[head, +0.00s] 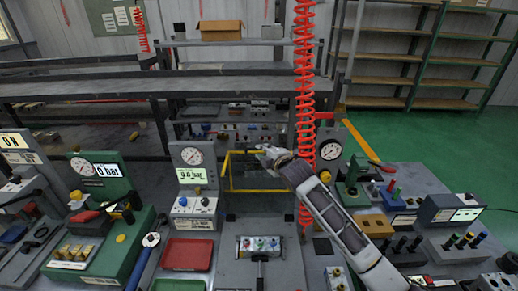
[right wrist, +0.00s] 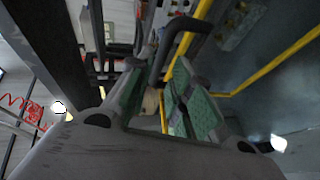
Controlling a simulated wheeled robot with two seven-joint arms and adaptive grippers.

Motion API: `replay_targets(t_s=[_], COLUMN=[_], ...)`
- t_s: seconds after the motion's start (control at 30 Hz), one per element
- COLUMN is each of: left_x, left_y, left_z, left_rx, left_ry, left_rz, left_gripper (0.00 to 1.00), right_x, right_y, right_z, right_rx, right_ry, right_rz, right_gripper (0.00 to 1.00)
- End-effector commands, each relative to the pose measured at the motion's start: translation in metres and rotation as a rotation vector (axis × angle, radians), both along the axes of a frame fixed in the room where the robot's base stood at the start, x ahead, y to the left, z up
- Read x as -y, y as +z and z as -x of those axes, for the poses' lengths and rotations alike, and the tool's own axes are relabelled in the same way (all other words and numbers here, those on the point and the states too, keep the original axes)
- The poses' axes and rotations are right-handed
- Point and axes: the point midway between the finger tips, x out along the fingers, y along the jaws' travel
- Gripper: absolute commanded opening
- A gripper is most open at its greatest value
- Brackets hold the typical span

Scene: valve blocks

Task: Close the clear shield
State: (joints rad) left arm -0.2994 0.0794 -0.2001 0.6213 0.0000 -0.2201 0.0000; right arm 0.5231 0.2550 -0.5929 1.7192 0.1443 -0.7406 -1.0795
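The clear shield (head: 260,191) is a see-through panel with a yellow frame, standing raised behind the small grey valve block (head: 259,244) in the middle of the head view. My right gripper (head: 266,152) is at the top edge of this frame. In the right wrist view the green-padded fingers of my right gripper (right wrist: 165,100) are apart. A dark bent handle (right wrist: 186,25) reaches down toward the gap between them; I cannot tell whether it touches a finger. Yellow frame bars (right wrist: 275,60) run beside the fingers. My left gripper is not in view.
A red coiled hose (head: 304,90) hangs close to my right arm. A gauge panel (head: 193,175) stands left of the shield and another gauge (head: 330,150) right of it. A red tray (head: 188,254) lies at front left. Green valve equipment (head: 100,180) fills the left side.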

Motion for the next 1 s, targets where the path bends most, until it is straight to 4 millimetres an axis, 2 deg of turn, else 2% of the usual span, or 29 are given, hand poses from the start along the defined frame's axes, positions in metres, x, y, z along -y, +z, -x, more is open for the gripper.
replay_targets(t_s=[0.6, 1.0], left_x=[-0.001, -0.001], left_y=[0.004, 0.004], left_z=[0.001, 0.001], left_rx=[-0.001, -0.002], left_ry=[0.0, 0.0], left_rz=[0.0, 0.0], left_gripper=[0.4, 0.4], right_x=[-0.017, -0.02], right_y=[-0.012, -0.014], right_z=[-0.04, -0.047], right_rx=[-0.001, 0.001], right_ry=[0.0, 0.0], right_rz=[-0.001, 0.0], right_gripper=[0.21, 0.21])
